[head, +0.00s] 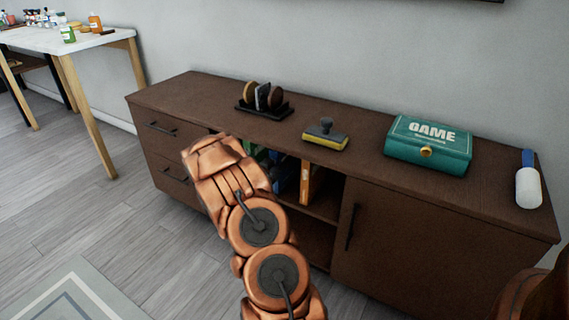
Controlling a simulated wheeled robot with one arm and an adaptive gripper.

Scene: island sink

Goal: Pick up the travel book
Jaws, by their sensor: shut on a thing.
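Several upright books stand in the open middle compartment of the brown cabinet (400,230). An orange book (307,182) is at their right, with blue books (284,172) beside it and a bit of green farther left. I cannot tell which one is the travel book; no title is readable. My copper arm reaches up in front of the compartment and covers its left part. My gripper's fingers do not show; the arm's links hide that area, so I cannot see what they hold.
On the cabinet top are a black rack with round discs (264,97), a yellow sponge brush (326,136), a teal game box (428,145) and a white-and-blue lint roller (527,181). A light table (70,41) with bottles stands at left.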

